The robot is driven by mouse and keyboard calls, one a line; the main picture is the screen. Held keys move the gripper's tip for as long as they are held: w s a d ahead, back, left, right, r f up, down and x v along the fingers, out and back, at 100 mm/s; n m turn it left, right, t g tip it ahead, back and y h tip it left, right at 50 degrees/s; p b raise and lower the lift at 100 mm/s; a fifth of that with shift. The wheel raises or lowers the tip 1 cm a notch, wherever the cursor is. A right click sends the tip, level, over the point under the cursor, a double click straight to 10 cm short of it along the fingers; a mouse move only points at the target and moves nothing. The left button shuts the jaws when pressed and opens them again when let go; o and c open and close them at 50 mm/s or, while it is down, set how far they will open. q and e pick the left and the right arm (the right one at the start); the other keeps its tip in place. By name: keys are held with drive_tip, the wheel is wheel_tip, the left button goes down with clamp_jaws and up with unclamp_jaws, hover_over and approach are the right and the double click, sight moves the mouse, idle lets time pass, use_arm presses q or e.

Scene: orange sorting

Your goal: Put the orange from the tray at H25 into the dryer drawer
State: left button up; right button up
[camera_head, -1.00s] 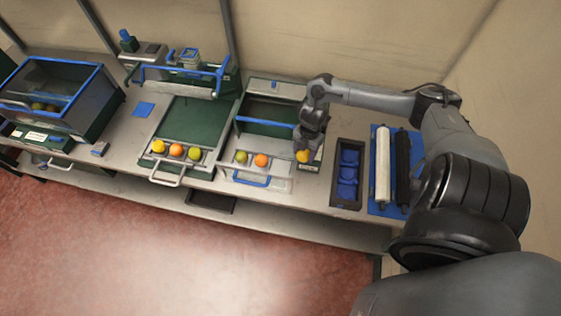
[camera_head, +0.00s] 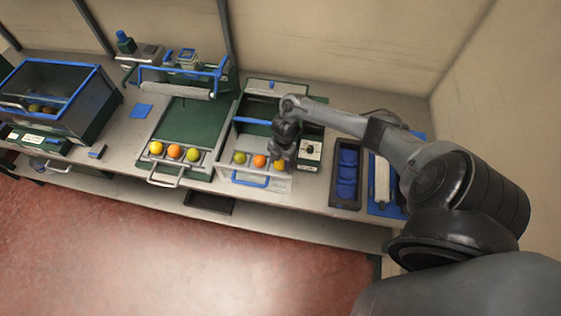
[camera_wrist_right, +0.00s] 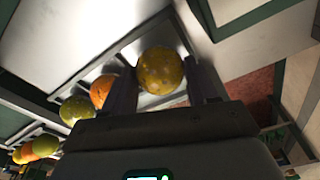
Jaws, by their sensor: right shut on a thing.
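My right gripper (camera_head: 280,162) is shut on a mottled yellow orange (camera_head: 279,165), which also shows between the two fingers in the right wrist view (camera_wrist_right: 160,71). It is at the right end of a pull-out drawer with a blue handle (camera_head: 250,181). A yellow-green fruit (camera_head: 239,158) and an orange one (camera_head: 259,161) lie in the drawer to its left. I cannot tell whether the held orange touches the drawer floor. A second tray (camera_head: 163,180) to the left holds a yellow, an orange and a green fruit. No H25 label is readable. My left gripper is not in view.
A control box with a dial (camera_head: 310,150) stands right of the drawer. Further right are a dark bin with blue compartments (camera_head: 346,175) and a blue mat with a roller (camera_head: 382,180). A glass-fronted cabinet (camera_head: 60,95) stands at the far left.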

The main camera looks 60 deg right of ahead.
drive_tip(key=shift+d+f, duration=0.1)
drive_tip(key=shift+f, duration=0.25)
drive_tip(key=shift+f, duration=0.2)
drive_tip(key=o, duration=1.1)
drive_tip(key=shift+r, duration=0.2)
